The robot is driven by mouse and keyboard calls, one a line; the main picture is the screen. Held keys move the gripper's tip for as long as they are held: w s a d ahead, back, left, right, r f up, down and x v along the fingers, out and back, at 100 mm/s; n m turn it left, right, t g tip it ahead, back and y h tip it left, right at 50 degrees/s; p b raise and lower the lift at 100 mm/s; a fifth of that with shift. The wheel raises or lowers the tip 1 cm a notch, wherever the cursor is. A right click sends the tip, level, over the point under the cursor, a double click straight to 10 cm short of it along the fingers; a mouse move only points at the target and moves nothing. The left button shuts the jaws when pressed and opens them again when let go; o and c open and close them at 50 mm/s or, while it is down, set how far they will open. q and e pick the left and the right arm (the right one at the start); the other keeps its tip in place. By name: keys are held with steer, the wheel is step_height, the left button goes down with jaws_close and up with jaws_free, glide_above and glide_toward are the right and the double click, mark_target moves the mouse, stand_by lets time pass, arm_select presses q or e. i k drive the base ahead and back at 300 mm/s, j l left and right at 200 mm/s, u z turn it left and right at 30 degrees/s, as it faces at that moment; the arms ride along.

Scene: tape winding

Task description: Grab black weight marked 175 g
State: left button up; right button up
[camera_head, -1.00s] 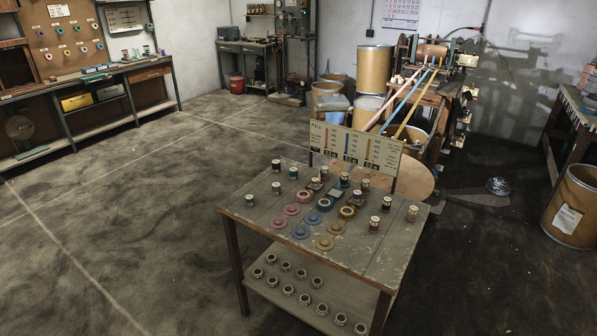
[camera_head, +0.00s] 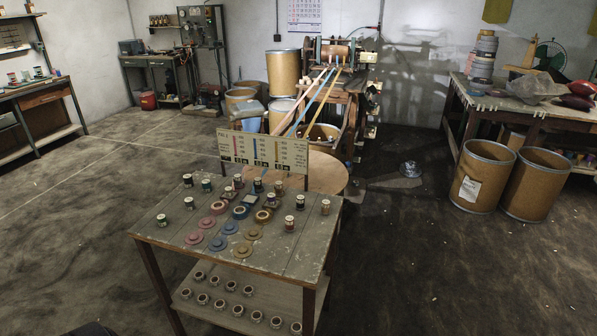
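Several small dark weights with pale tops stand upright on the worktable (camera_head: 312,238). One dark weight (camera_head: 187,180) is at the table's back left, with another dark weight (camera_head: 206,185) beside it. More dark weights are at the left edge (camera_head: 162,221) and just behind it (camera_head: 190,203). Another dark weight (camera_head: 258,186) is near the back middle, and brownish weights (camera_head: 289,223) stand on the right side. The markings are too small to read, so I cannot tell which is 175 g. Neither of my grippers is in view.
Pink discs (camera_head: 194,237), blue discs (camera_head: 218,243) and tan discs (camera_head: 242,250) lie mid-table before a sign board (camera_head: 263,151). Metal rings (camera_head: 238,310) fill the lower shelf. Drums (camera_head: 482,176) and a cluttered bench (camera_head: 455,95) are right. The floor (camera_head: 430,265) between is clear.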

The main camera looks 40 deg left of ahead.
mark_target(188, 178)
steer(key=j+z, duration=0.8)
steer(key=k+j+z, duration=0.15)
steer(key=z, duration=0.25)
steer(key=k+j+z, duration=0.15)
steer(key=j+z, duration=0.2)
steer(key=k+j, duration=0.3)
steer(key=j, duration=0.15)
steer(key=k+j, duration=0.3)
steer(key=j, duration=0.15)
steer(key=k+j, duration=0.25)
steer(key=j, duration=0.25)
steer(key=k+j, duration=0.3)
steer(key=j, duration=0.15)
steer(key=k+j, duration=0.3)
steer(key=j, duration=0.15)
steer(key=k+j, duration=0.3)
steer(key=j, duration=0.15)
